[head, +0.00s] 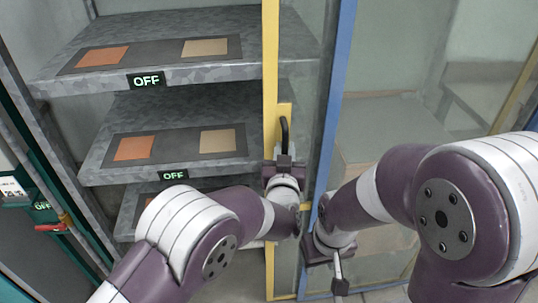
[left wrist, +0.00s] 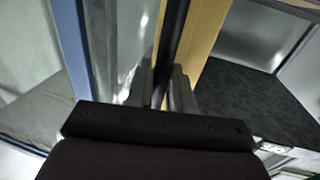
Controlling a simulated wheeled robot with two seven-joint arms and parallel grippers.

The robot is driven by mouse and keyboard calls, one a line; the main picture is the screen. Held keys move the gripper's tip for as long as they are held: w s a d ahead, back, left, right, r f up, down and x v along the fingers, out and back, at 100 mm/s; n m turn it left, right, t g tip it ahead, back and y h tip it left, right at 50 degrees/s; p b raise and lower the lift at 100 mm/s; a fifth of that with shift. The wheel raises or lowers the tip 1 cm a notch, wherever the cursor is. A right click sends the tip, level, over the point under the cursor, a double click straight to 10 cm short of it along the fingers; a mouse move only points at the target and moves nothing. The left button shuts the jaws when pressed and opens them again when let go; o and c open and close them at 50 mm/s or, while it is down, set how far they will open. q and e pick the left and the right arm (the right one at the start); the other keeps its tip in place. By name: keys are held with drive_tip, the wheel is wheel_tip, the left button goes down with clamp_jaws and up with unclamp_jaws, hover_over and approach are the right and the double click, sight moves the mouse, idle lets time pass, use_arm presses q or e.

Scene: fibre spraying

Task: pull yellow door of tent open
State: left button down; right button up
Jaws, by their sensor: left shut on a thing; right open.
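The yellow door edge (head: 270,80) stands upright in the middle of the head view, with a black handle (head: 284,133) on it. My left gripper (head: 284,160) is shut on this handle. In the left wrist view, the black handle (left wrist: 171,45) runs between the two grey fingers (left wrist: 162,90), beside the yellow frame (left wrist: 203,35). Clear panelling shows between the yellow edge and a blue frame (head: 337,90) to its right. My right gripper (head: 328,255) is open, low beside the blue frame; its fingers are partly hidden, and I cannot tell whether it touches anything.
Grey shelves (head: 205,105) with orange and tan squares and "OFF" displays stand left of the yellow edge. A dark green frame (head: 35,140) and a red-handled part (head: 52,227) are at far left. Clear panels and a bench (head: 480,95) show at right.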

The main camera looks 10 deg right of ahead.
use_arm(q)
drive_tip(key=shift+d+r, duration=0.15)
drive_tip(key=shift+d, duration=0.2)
drive_tip(key=c, duration=1.2)
unclamp_jaws()
drive_tip(key=shift+o, duration=0.2)
drive_tip(key=shift+a, duration=0.1)
use_arm(e)
drive_tip(key=shift+f, duration=0.1)
